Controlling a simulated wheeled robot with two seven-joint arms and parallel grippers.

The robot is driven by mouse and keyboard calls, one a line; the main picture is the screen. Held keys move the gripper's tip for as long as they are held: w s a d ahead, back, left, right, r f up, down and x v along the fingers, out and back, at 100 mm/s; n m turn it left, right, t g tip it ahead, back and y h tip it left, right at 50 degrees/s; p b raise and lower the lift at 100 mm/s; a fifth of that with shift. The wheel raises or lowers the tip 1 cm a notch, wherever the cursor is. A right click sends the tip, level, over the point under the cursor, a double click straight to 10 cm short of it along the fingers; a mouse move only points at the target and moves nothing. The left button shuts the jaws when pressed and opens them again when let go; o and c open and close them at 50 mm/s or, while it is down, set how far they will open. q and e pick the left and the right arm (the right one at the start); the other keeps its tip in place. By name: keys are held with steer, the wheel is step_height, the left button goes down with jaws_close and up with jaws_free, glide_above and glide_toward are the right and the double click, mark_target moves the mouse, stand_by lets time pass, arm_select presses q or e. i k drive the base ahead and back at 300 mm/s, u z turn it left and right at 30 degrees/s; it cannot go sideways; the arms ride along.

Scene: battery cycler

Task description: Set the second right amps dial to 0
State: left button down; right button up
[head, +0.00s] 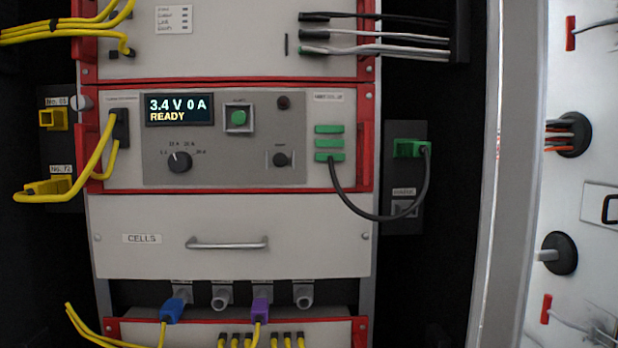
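A black round dial (179,161) with a white pointer mark sits on the grey control panel (225,174) of the red-edged unit. Small amps labels are printed around it, too small to read surely; the pointer is turned to the upper left. The display (179,109) above it reads 3.4 V 0 A READY. A smaller black knob (281,160) is to its right. I see only one dial with amps labels, so I cannot tell which is the second right one. Neither of my grippers is in view.
A green button (239,118) sits right of the display. A black cable (371,217) loops from the green sockets (328,143) to a green plug (409,148). Yellow cables (91,170) hang at the left. The CELLS drawer (170,255) is below. Space before the dial is clear.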

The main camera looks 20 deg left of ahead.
mark_target(180, 161)
steer(key=u, duration=1.3)
